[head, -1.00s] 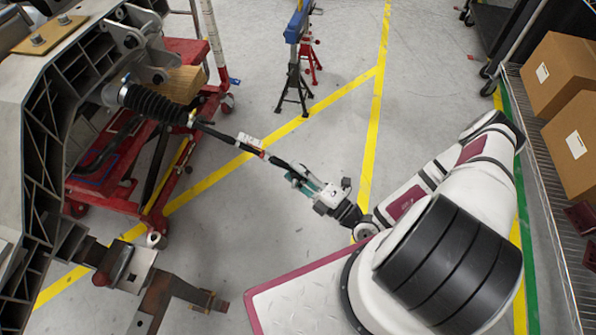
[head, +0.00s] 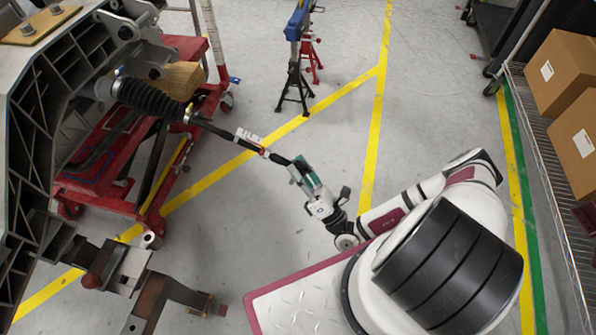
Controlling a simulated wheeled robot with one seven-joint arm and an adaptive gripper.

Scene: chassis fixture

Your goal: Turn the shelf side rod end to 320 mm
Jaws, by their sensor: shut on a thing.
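A rod (head: 220,131) comes out of a black ribbed boot (head: 150,98) on the chassis (head: 30,150) and slopes down to the right. It carries a small white tag (head: 248,136) with a red mark (head: 263,152) beside it. My gripper (head: 299,168), with green-tinted fingers, is shut on the rod's outer, shelf-side end. The fingers cover most of that rod end, so its shape and turn angle cannot be made out. Any length reading is too small to read.
A red wheeled jack (head: 115,185) stands under the chassis. A rusty bracket (head: 165,295) juts out at the lower left. Black and red stands (head: 293,88) are at the back. A wire shelf (head: 545,150) with cardboard boxes (head: 563,72) lines the right. The floor between is clear.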

